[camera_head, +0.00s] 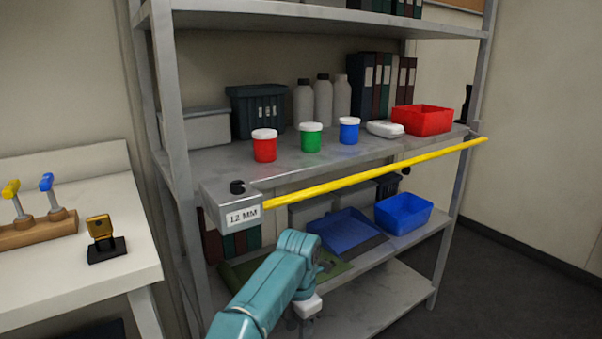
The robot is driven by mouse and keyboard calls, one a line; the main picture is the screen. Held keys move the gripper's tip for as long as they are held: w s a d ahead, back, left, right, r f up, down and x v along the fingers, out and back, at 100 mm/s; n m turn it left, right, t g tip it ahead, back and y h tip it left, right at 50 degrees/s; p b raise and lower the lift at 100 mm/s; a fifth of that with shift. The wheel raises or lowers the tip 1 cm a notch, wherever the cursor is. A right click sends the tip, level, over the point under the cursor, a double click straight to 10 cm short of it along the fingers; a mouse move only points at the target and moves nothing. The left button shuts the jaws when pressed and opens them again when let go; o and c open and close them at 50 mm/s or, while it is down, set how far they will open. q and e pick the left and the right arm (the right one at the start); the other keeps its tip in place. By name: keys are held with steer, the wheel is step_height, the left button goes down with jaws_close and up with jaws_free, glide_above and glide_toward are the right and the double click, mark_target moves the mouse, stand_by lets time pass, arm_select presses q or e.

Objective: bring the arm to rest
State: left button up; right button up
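One teal arm of mine, which I take for the left one, rises from the bottom edge, left of the middle, in front of the shelf unit. It bends at a joint and its pale end with the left gripper (306,312) points down near the bottom edge. The fingers cannot be made out, and I see nothing clearly held. My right arm and gripper are out of view.
A metal shelf unit (290,166) carries red (264,148), green (311,139) and blue (349,132) jars and a red bin (422,120). A yellow bar (375,173) runs along its front from a "12 MM" block (229,207). A white bench (70,265) stands left. Floor shows right.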

arm_select(q)
steer(key=s+a+f+n+g, duration=0.1)
steer(key=s+a+f+g, duration=0.2)
steer(key=a+f, duration=0.65)
steer(key=s+a+f+m+g+h, duration=0.1)
steer(key=s+a+f+m, duration=0.1)
steer(key=s+f, duration=0.25)
steer(key=s+a+f+m+h, duration=0.1)
steer(key=s+a+f, duration=0.25)
steer(key=f, duration=0.25)
steer(key=s+d+f+m+t+h, duration=0.15)
steer(key=s+f+m, duration=0.25)
steer(key=s+m, duration=0.65)
steer(key=s+d+f+m+t+h, duration=0.1)
steer(key=s+d+f+m+t, duration=0.15)
steer(key=s+m, duration=0.75)
step_height(320, 180, up, 26)
steer(key=p, duration=2.6)
steer(key=shift+w+a+m+t, duration=0.15)
steer(key=shift+w+m+t, duration=0.15)
steer(key=shift+m, duration=0.15)
